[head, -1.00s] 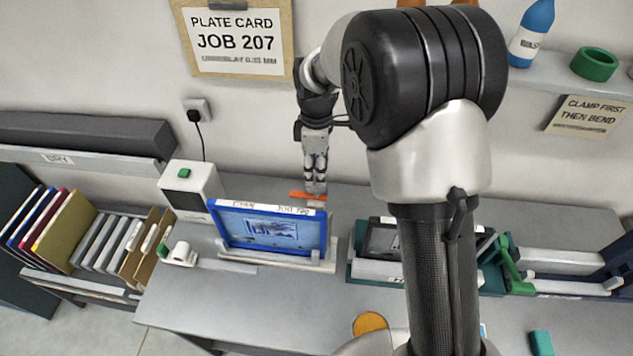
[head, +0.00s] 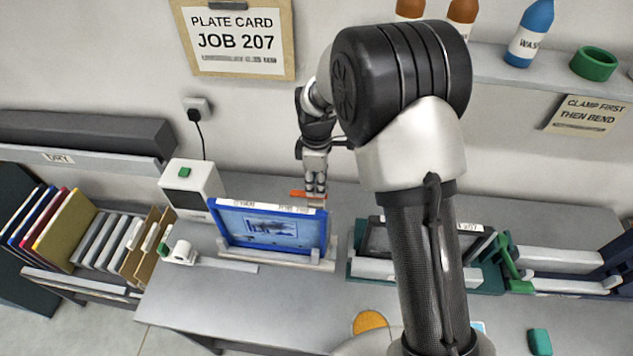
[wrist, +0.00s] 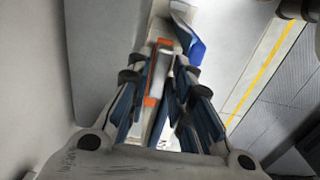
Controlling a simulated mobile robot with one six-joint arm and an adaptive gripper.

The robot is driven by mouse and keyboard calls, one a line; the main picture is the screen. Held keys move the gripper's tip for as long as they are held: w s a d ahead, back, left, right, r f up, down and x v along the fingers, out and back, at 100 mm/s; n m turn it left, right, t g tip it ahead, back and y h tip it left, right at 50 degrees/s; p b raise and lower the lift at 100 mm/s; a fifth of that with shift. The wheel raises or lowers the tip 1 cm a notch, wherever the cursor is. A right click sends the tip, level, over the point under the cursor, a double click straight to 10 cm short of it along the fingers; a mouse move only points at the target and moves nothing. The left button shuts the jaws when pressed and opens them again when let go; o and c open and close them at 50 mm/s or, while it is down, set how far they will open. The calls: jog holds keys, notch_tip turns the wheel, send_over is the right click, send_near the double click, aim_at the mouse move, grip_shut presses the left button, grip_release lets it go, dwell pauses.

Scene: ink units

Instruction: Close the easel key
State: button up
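The easel (head: 240,262) stands on the bench and holds a blue-framed screen (head: 222,222), leaning slightly. An orange key (head: 297,193) shows just behind the frame's top right corner. The key also shows in the wrist view (wrist: 150,101) as an orange strip beside a pale grey bar, between my fingers. My gripper (head: 316,194) points down behind the frame, at the key. In the wrist view my gripper (wrist: 160,80) has its fingers close on both sides of the key. I cannot tell whether they press on it. The frame hides the key's lower part.
A white box with a green button (head: 184,172) stands left of the easel. A green-based fixture (head: 490,280) is at right, partly behind my arm. A rack of boards (head: 75,235) is at far left. The bench front (head: 250,300) is mostly clear.

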grip_shut()
